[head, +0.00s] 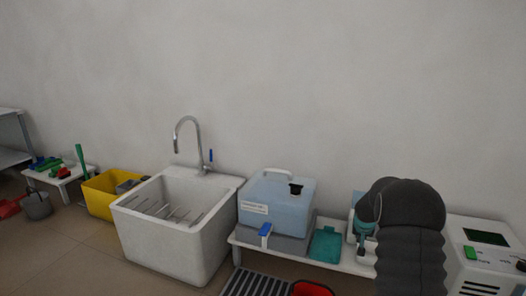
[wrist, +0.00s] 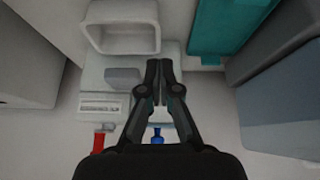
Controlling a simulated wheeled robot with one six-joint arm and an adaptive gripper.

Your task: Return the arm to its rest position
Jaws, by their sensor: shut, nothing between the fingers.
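My gripper (wrist: 159,66) shows in the wrist view with its two dark fingers together and nothing between them. It is over a pale device (wrist: 101,106) that has a red-handled part (wrist: 99,141) at lower left and a blue part (wrist: 158,135) below the fingers. In the head view my dark grey arm stands at the right, in front of the low white bench (head: 345,262). It hides part of the bench and my fingertips cannot be made out there.
A white machine (head: 485,255) stands right of my arm. Left are a white sink (head: 165,245) and a yellow bin (head: 100,198). A dark grate (head: 255,284) lies in front.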

